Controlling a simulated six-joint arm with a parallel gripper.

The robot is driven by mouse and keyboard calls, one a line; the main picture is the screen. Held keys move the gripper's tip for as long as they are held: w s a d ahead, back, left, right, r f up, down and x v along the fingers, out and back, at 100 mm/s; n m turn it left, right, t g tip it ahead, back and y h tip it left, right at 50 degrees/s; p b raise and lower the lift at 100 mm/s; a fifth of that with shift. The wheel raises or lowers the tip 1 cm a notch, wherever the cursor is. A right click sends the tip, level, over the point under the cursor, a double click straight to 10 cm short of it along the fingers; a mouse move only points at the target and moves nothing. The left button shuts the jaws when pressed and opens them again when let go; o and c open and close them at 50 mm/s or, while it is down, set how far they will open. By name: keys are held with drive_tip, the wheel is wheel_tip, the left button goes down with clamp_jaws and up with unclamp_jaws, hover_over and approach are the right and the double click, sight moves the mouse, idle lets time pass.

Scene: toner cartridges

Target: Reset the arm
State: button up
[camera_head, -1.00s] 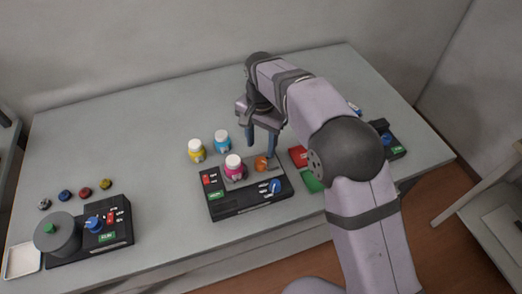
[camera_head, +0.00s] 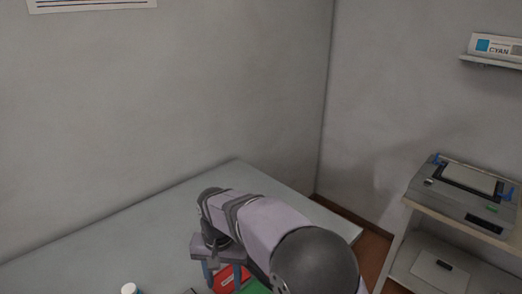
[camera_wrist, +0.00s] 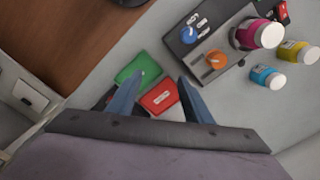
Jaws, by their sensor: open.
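My gripper (camera_wrist: 160,82) is open and empty, its two blue fingers spread in the wrist view. They point toward a green card (camera_wrist: 138,67) and a red card (camera_wrist: 159,97) on the table. In the head view my gripper (camera_head: 224,277) hangs over the table, with the red card (camera_head: 231,276) close beside it and the green card (camera_head: 256,287) partly hidden by my arm. A dark device with a blue knob (camera_wrist: 189,35) and an orange knob (camera_wrist: 216,59) lies beyond the fingers. A magenta bottle (camera_wrist: 262,34) is at this device.
A yellow bottle (camera_wrist: 299,52) and a cyan bottle (camera_wrist: 268,76) stand beside the device. In the head view a printer (camera_head: 464,197) sits on a stand at right, and a CYAN box (camera_head: 494,47) is on a wall shelf. The table's back left is clear.

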drive_tip(key=s+d, duration=0.3)
drive_tip(key=d, duration=0.5)
drive_tip(key=s+d, duration=0.3)
drive_tip(key=d, duration=0.6)
drive_tip(key=s+d+f+n, duration=0.1)
drive_tip(key=s+d+f, duration=0.2)
drive_tip(key=s+d, duration=0.5)
drive_tip(key=s, duration=0.3)
drive_tip(key=shift+f, duration=0.15)
